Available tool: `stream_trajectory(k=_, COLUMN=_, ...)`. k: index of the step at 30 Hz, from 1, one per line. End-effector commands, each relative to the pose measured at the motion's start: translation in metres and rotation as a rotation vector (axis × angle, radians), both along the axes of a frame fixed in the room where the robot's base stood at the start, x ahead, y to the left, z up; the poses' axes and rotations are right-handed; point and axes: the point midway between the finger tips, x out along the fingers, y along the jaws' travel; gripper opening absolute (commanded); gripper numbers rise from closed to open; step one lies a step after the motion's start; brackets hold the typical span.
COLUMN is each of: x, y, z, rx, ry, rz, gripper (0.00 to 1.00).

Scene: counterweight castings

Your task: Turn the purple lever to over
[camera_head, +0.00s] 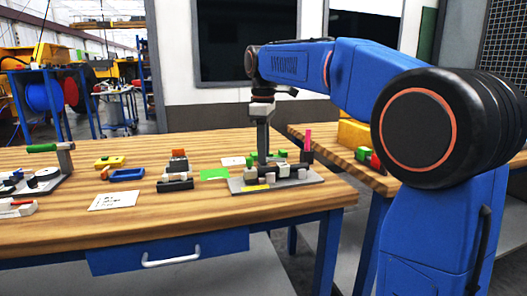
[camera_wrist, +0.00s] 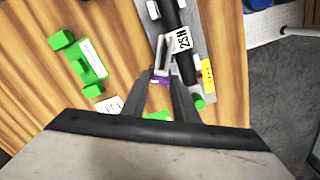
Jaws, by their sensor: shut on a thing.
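The purple lever (camera_wrist: 159,81) shows in the wrist view as a small purple piece between my fingertips, most of it hidden by them. My gripper (camera_wrist: 166,84) is shut on it. A grey base plate (camera_head: 238,188) with dark and pale blocks and a yellow label carries the device under my gripper (camera_head: 263,160).
Green blocks (camera_wrist: 84,62) lie left of the plate. A dark holder with a pink upright piece (camera_head: 308,139) stands behind its right end. The front middle of the wooden table is clear.

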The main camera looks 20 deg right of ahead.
Motion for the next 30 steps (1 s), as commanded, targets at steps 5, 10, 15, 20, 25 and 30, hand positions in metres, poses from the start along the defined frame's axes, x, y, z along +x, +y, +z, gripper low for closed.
stream_trajectory(k=5, x=0.0004, y=0.0, z=0.0007, rx=0.001, ry=-0.003, rz=-0.166, gripper=0.04)
stream_trajectory(k=10, x=0.0004, y=0.0, z=0.0008, rx=0.001, ry=-0.003, rz=-0.328, gripper=0.04)
stream_trajectory(k=15, x=0.0004, y=0.0, z=0.0009, rx=0.0, ry=-0.003, rz=-0.489, gripper=0.04)
stream_trajectory(k=20, x=0.0006, y=0.0, z=0.001, rx=0.001, ry=-0.003, rz=-0.639, gripper=0.04)
stream_trajectory(k=25, x=0.0006, y=0.0, z=0.001, rx=0.001, ry=-0.003, rz=-0.784, gripper=0.04)
stream_trajectory(k=30, x=0.0007, y=0.0, z=0.0011, rx=0.001, ry=-0.003, rz=-0.903, gripper=0.04)
